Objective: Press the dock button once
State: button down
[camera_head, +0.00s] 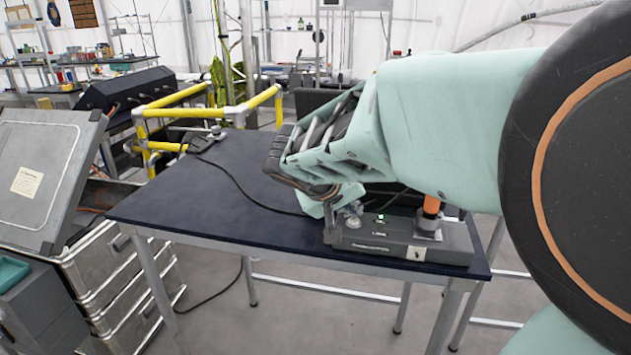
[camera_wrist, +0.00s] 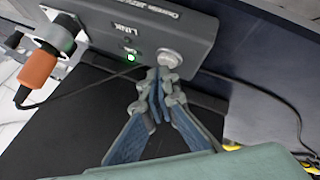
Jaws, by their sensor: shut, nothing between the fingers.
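The dock is a grey box (camera_head: 400,241) at the front right of the dark table, and it also fills the top of the wrist view (camera_wrist: 118,32). Its round silver button (camera_wrist: 170,59) is on the dock face, right of a lit green light (camera_wrist: 131,57) and the word LINK. My gripper (camera_wrist: 161,82) is shut and empty, its fingertips just below the button in the wrist view. I cannot tell whether they touch it. In the head view my arm comes from the right, with my gripper (camera_head: 340,206) at the dock's left end, where fingers and button are hard to separate.
An orange-handled plug (camera_head: 432,206) stands on the dock's right; it also shows in the wrist view (camera_wrist: 38,78). A black cable crosses the table (camera_head: 225,208). A small device (camera_head: 203,140) sits at the far left corner. Yellow rails (camera_head: 190,103) stand behind; the table's left half is mostly clear.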

aim_at(352, 221)
jog(key=shift+f+b, duration=0.4)
jog(key=shift+b, duration=0.15)
dwell(0.4)
jog(key=shift+r, duration=0.1)
jog(key=shift+r+p, duration=0.4)
jog(key=shift+r, duration=0.4)
jog(key=shift+r+p, duration=1.45)
jog(key=shift+r, duration=1.05)
jog(key=shift+f, duration=0.1)
jog(key=shift+f+b, duration=0.6)
jog(key=shift+f, duration=0.25)
jog(key=shift+r+p, duration=0.2)
jog(key=shift+p, duration=1.5)
